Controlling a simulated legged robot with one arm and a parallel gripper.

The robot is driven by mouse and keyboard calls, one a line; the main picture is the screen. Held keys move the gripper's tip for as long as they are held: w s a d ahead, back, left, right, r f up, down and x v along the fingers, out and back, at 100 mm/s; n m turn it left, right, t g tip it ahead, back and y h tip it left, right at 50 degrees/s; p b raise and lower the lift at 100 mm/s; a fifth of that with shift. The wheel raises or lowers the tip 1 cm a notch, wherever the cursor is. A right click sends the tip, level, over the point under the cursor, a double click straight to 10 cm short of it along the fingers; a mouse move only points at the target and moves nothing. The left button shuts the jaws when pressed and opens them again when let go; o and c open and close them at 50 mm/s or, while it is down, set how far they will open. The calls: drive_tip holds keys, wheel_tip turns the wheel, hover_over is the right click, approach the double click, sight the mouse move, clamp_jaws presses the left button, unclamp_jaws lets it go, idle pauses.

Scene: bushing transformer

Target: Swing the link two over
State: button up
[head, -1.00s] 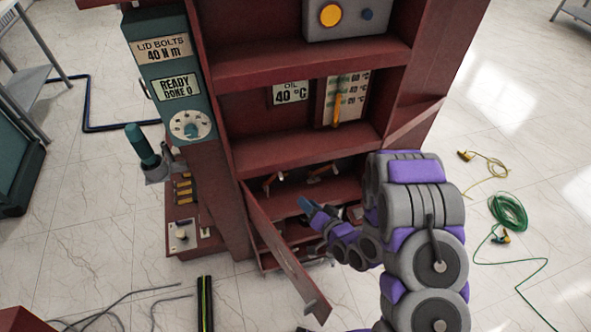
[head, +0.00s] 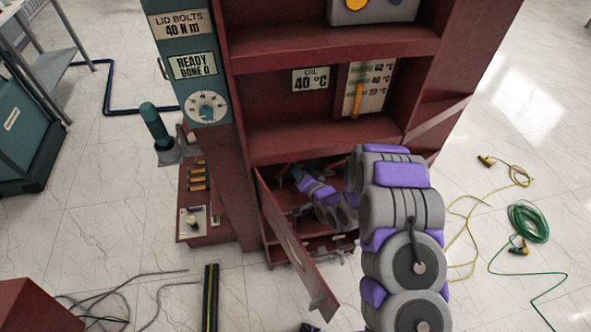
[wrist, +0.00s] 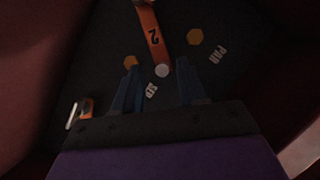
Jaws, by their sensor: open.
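The orange link marked 2 (wrist: 151,35) lies on a dark panel inside the cabinet in the wrist view. A pale round knob (wrist: 162,71) sits at its near end. My gripper (wrist: 158,74) is open, with its two blue fingers pointing at the link, one to each side of the knob; contact cannot be told. Yellow hexagonal studs (wrist: 195,37) lie either side of the link, with a white label reading PAR (wrist: 217,55) at right. Another orange part (wrist: 85,108) shows at lower left. In the head view my arm reaches into the lower compartment, and the fingers are hard to make out.
The red cabinet's lower door (head: 296,245) hangs open at the left of my arm. A shelf (head: 325,138) lies above the compartment. A teal tool (head: 154,125) stands in a holder at left. Cables (head: 528,222) lie on the floor at right.

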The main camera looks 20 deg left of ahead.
drive_tip(key=shift+x, duration=1.6)
drive_tip(key=shift+s, duration=0.1)
drive_tip(key=shift+c, duration=0.5)
clamp_jaws()
